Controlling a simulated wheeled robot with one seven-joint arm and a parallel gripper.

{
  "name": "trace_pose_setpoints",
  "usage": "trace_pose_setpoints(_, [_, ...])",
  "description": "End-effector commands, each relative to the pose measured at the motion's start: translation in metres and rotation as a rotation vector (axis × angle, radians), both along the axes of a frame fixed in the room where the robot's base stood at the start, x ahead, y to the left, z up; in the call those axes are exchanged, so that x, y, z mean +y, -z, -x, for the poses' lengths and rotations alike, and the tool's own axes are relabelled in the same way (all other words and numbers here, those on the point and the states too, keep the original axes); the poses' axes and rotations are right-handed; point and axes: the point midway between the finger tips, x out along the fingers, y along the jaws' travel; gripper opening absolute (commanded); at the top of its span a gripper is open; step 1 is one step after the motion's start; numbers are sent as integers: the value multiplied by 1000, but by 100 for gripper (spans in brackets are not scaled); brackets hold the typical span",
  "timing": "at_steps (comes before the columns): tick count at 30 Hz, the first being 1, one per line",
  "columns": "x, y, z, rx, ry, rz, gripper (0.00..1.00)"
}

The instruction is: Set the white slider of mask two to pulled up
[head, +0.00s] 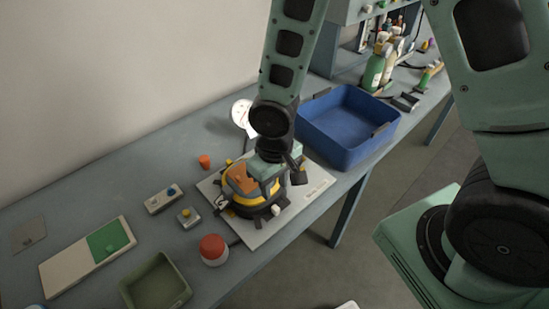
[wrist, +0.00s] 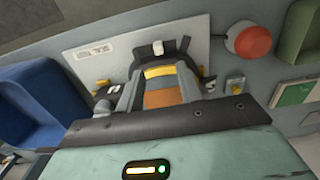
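The mask (head: 241,180), with an orange face, a yellow band and dark straps, lies on a pale board (head: 300,207). It also shows in the wrist view (wrist: 160,98). A small white piece (head: 277,210) sits at its near right edge; in the wrist view, one white piece (wrist: 102,108) is at the left and another (wrist: 158,48) is on the dark strap. I cannot tell which is the slider or how it is set. My gripper (head: 263,186) is low over the mask, its grey fingers apart with orange and yellow between them. It hides part of the mask.
A blue bin (head: 345,155) stands right of the board. A red dome button (head: 213,248), small switch boxes (head: 163,199), a green tray (head: 156,284) and an orange cup (head: 204,161) are nearby. Bottles (head: 374,72) stand at the back.

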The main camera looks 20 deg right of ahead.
Motion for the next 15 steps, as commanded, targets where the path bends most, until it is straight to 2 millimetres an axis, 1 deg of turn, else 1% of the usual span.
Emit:
trace_pose_setpoints(1, [0,-13,-2,-6,4,-4,36])
trace_pose_setpoints(6, [0,-48,-2,-5,4,-3,36])
trace_pose_setpoints(9, [0,-65,-1,-5,3,-2,36])
trace_pose_setpoints(12, [0,-76,-1,-3,2,-1,36])
trace_pose_setpoints(15, [0,-83,0,-1,0,0,36])
